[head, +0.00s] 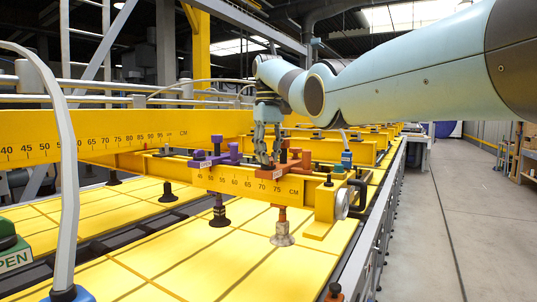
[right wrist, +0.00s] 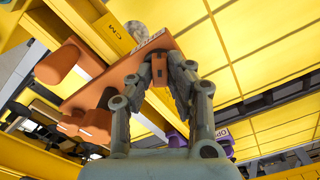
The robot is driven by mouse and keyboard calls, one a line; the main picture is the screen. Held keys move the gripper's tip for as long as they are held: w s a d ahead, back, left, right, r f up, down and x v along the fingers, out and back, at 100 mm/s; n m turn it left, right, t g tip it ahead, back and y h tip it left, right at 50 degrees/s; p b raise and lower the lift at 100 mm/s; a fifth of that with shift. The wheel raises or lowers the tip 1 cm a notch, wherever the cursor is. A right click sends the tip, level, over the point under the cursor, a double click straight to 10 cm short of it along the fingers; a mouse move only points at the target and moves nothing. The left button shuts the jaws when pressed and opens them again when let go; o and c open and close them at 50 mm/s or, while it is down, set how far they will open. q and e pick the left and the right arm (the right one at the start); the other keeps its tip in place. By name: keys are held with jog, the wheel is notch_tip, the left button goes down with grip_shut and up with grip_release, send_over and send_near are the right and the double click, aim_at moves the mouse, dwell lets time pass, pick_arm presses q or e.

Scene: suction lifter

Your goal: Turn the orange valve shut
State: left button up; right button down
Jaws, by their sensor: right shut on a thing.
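The orange valve (head: 292,165) sits on the yellow crossbeam with the centimetre scale, above a pale suction cup (head: 282,236). My right gripper (head: 268,162) reaches down to it from above. In the right wrist view the valve's long orange body (right wrist: 105,78) runs slantwise, with a label at its upper end. The fingertips of my right gripper (right wrist: 160,66) are shut on a small orange part of the valve, which shows between them. The fingers partly hide the valve in the head view. My left gripper is not in view.
A purple valve (head: 214,158) with a dark suction cup stands just left on the same crossbeam (head: 235,181). A round gauge (head: 341,204) and black handle are at the beam's right end. Yellow panels (head: 170,258) lie below. Open floor (head: 465,200) is at right.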

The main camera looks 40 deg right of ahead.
jog(key=n, duration=0.6)
jog(key=shift+n, duration=0.3)
dwell(0.4)
jog(key=c, duration=1.3)
grip_release()
jog(key=shift+r, duration=0.1)
notch_tip(320, 180, up, 7)
jog(key=shift+r, duration=0.15)
